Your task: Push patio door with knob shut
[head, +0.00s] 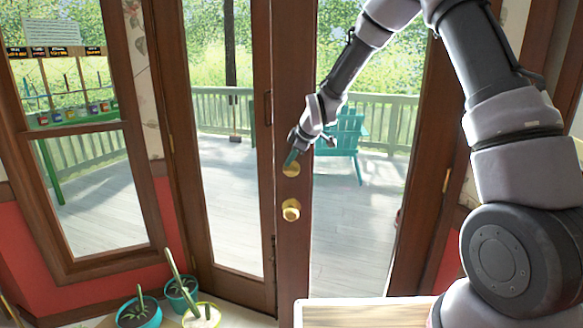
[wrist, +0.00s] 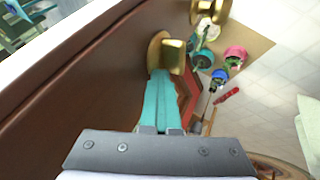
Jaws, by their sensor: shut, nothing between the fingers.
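The wooden patio door (head: 294,115) has a tall glass pane and a brown stile. A brass knob (head: 291,210) sits on the stile, below a round brass lock plate (head: 291,170). My gripper (head: 291,158) is at the stile, just above the lock plate. In the wrist view its teal fingers (wrist: 160,78) are together and empty. Their tips are by the brass plate and turn piece (wrist: 173,57); I cannot tell if they touch. The knob shows at the top of the wrist view (wrist: 207,9). How far the door stands ajar is unclear.
A second glazed panel (head: 218,255) stands left of the knob stile. Potted plants in teal (head: 139,315) and yellow (head: 202,316) pots sit on the floor at lower left. A wooden-topped surface (head: 365,315) is at the bottom. A teal chair (head: 345,140) is outside on the deck.

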